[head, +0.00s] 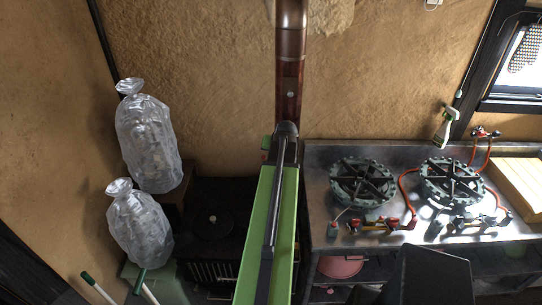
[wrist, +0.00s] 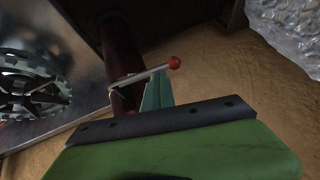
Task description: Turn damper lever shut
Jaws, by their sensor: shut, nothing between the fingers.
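The damper lever (wrist: 142,77) is a thin metal rod with a red ball knob (wrist: 174,62), in the wrist view. It stands out sideways from the dark reddish-brown stovepipe (wrist: 122,50), slightly raised toward the knob. The pipe also shows in the head view (head: 291,60), running up the wall. My gripper (wrist: 158,76) is shut and empty, its green fingertips close to the rod just beside the knob. I cannot tell whether they touch it. In the head view my arm covers the lower pipe and most of the lever.
A dark stove (head: 210,222) stands below the pipe. Two clear filled bags (head: 146,145) (head: 139,232) stand to its left. At right, a metal counter (head: 322,155) carries two gas burners (head: 362,183) (head: 452,182) with orange hoses. A spray bottle (head: 445,128) is near the wall.

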